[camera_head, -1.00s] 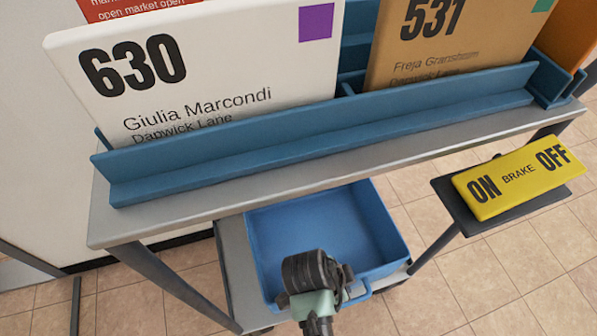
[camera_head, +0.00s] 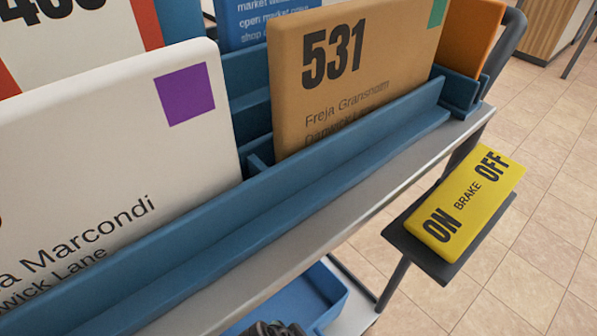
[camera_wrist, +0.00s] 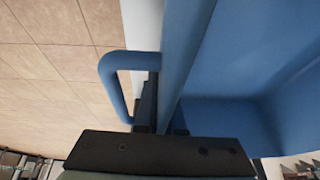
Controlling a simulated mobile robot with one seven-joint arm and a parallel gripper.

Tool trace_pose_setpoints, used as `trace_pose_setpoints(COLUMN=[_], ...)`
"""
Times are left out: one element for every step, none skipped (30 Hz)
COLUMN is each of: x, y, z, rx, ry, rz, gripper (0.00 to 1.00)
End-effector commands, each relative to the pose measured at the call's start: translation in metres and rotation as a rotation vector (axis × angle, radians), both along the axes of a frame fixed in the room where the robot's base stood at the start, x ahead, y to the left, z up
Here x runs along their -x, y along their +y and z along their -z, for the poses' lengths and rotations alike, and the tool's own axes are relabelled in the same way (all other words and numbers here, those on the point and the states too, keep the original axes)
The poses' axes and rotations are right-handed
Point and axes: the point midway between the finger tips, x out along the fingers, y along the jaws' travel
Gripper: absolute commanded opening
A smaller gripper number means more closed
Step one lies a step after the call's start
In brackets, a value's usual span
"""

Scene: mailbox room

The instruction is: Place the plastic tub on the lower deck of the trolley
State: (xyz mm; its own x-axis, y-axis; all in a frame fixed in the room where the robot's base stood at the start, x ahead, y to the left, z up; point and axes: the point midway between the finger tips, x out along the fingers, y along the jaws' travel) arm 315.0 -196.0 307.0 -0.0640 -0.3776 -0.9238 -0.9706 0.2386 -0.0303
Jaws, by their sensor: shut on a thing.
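The blue plastic tub (camera_head: 315,297) shows at the bottom of the head view, partly hidden by the trolley's upper shelf. Its wall (camera_wrist: 188,50) and side handle (camera_wrist: 112,75) show close up in the wrist view. My gripper (camera_wrist: 163,122) is shut on the tub's wall beside the handle; only its top shows in the head view (camera_head: 272,328). The trolley's grey lower deck (camera_head: 358,290) shows beside and below the tub. I cannot tell whether the tub's bottom touches it.
The upper shelf (camera_head: 330,215) overhangs the tub and carries a blue rack (camera_head: 290,200) of large letters, including a white one (camera_head: 110,160) and a brown one (camera_head: 350,70). A yellow brake sign (camera_head: 467,203) sticks out at the right. Tiled floor (camera_head: 540,240) is clear beyond it.

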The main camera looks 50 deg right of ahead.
Motion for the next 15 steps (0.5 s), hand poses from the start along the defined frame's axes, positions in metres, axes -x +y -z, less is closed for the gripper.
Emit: trace_pose_setpoints(x=[-0.001,-0.001,-0.001,-0.002,-0.002,-0.002,-0.002,-0.001,-0.001,-0.001,-0.002,-0.002,-0.002,-0.002,-0.002], y=[-0.001,-0.001,-0.001,-0.001,-0.001,-0.001,-0.001,-0.001,-0.001,-0.001,-0.001,-0.001,-0.001,-0.001,-0.001], z=[0.005,0.007,0.010,0.013,0.018,0.024,0.028,0.033,0.037,0.040,0.041,0.041,0.040,0.039,0.038], rx=[0.002,0.002,0.002,0.002,0.002,0.002,0.002,0.002,0.002,0.002,0.002,0.003,0.004,0.004,0.003], ry=[-0.005,-0.005,-0.005,-0.005,-0.006,-0.006,-0.005,-0.005,-0.004,-0.005,-0.005,-0.006,-0.006,-0.006,-0.006], rz=[0.000,0.000,0.000,0.000,0.000,0.000,0.000,0.000,0.000,0.000,0.000,0.001,0.001,0.001,0.001], gripper=[0.00,0.00,0.00,0.00,0.00,0.00,0.00,0.00,0.00,0.00,0.00,0.00,0.00,0.00,0.00])
